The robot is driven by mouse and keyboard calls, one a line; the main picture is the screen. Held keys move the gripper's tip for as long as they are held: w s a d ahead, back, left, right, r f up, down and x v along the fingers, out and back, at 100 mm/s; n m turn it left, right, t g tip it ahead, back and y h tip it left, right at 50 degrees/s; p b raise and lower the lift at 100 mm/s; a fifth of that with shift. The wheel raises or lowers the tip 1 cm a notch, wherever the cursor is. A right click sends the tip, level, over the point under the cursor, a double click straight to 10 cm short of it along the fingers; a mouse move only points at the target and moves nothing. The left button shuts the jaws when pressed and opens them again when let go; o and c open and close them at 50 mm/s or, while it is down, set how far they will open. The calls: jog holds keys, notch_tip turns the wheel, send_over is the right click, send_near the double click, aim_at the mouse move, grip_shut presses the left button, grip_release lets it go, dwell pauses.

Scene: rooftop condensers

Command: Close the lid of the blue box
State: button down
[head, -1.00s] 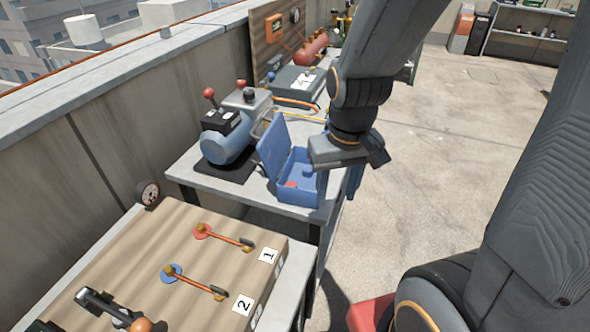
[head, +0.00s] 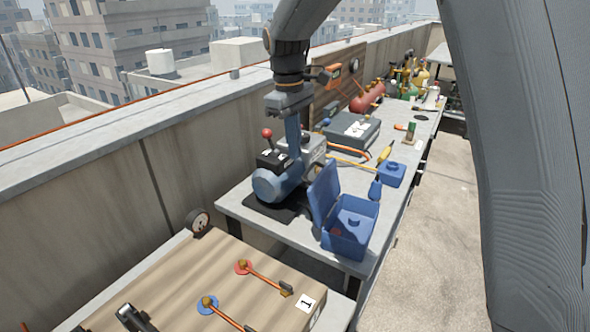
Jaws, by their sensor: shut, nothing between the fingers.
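The blue box (head: 347,243) sits on the grey bench near its front right edge. Its lid (head: 324,194) is open and stands up steeply from the box's left side, leaning slightly left. A small rounded blue thing shows inside the box; the rest of the inside is partly hidden. My gripper (head: 293,148) is shut and empty. It points down, to the upper left of the lid, in front of part of the blue pump in the picture. It looks apart from the lid, though depth is hard to judge.
The blue pump (head: 268,186) with a red knob stands left of the lid on a black mat. A grey case (head: 351,132), a small blue container (head: 392,174) and a yellow-handled tool lie farther back. A wooden panel (head: 225,270) with levers is in front.

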aim_at(319, 189)
jog(key=w+a+r+n, duration=0.1)
jog(key=w+a+n, duration=0.1)
jog(key=a, duration=0.2)
jog(key=s+d+f+p, duration=0.2)
jog(key=d+f+p, duration=0.2)
jog(key=f, duration=0.3)
jog(key=shift+s+f+p, duration=0.25)
jog(key=shift+f+p, duration=0.05)
jog(key=shift+p, duration=0.25)
jog(key=shift+d+r, duration=0.1)
